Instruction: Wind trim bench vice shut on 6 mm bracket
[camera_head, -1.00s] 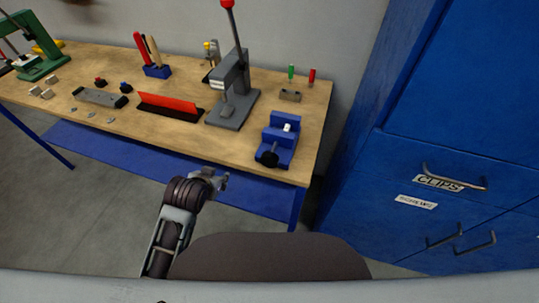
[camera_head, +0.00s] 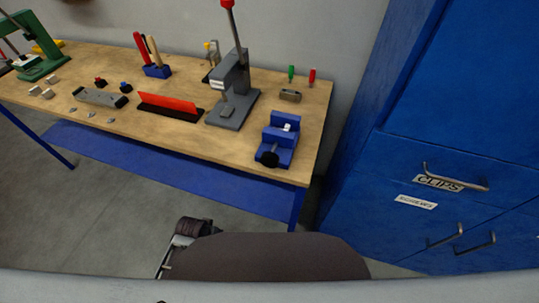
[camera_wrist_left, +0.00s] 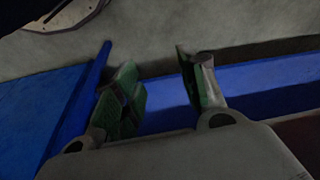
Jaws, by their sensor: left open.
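The blue bench vice (camera_head: 280,138) sits at the right front corner of the wooden workbench (camera_head: 225,143). Its dark round handle (camera_head: 269,156) faces the bench's front edge. A small pale piece (camera_head: 287,127) shows at the vice's jaws; I cannot tell whether it is the bracket or how tightly the jaws sit on it. My left gripper (camera_wrist_left: 160,95) is open and empty in the left wrist view, its green-padded fingers apart. In the head view only part of my left arm shows, low in front of the bench and away from the vice. My right gripper is not in view.
A grey press (camera_head: 233,95) stands behind and left of the vice. A red-and-black rack (camera_head: 170,105) lies left of it. Green and red tools stand in a small block (camera_head: 290,95) at the back. Blue drawers (camera_head: 440,190) stand right of the bench.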

